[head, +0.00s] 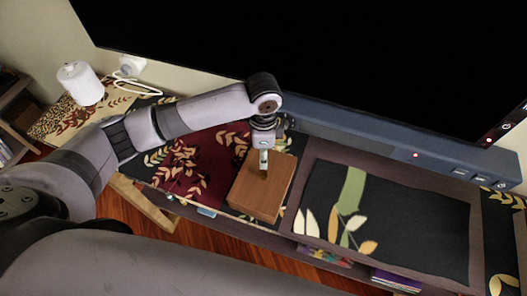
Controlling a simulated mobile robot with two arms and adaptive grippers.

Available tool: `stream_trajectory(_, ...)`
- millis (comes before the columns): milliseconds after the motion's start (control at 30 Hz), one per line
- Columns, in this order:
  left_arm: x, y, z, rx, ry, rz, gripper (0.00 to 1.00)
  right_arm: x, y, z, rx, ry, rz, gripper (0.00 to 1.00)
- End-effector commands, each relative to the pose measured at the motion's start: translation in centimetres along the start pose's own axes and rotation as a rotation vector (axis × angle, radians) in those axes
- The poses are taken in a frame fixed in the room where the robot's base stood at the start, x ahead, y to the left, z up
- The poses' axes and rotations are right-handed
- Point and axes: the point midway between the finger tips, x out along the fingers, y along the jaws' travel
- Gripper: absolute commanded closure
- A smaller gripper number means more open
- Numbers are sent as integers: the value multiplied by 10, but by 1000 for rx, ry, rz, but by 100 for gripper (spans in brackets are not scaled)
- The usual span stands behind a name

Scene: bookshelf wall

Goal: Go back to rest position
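My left arm reaches in from the left. Its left gripper (264,168) points down over a brown wooden box (262,203). The fingers look narrow and small, and I cannot tell whether they are apart, shut or touching the box top. The box sits on the shelf top below a large dark screen. A grey link of my own crosses the bottom of the view. My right gripper is not in view.
The large screen (320,60) stands behind, with a blue-grey bar (370,135) under it. A black leaf-patterned mat (415,225) lies right of the box, and a dark red patterned cloth (205,160) lies left. A white cylinder (80,83) stands far left.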

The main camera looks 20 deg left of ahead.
Motion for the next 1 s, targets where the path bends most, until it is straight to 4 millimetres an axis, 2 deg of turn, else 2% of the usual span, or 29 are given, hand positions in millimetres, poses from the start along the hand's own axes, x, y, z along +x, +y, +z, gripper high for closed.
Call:
stream_trajectory(267,0,0,0,0,0,0,56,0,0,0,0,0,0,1)
stream_trajectory(367,3,7,-4,0,15,3,56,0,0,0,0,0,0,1)
stream_trajectory(467,10,26,-17,-8,64,10,56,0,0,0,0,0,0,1)
stream_trajectory(600,16,66,-39,-71,186,15,56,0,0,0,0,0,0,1)
stream_trajectory(733,16,93,-48,-196,299,9,56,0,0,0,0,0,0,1)
stream_trajectory(867,14,111,-37,-370,375,-6,56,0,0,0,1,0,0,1)
stream_trajectory(1000,15,122,-6,-583,404,-39,56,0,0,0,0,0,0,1)
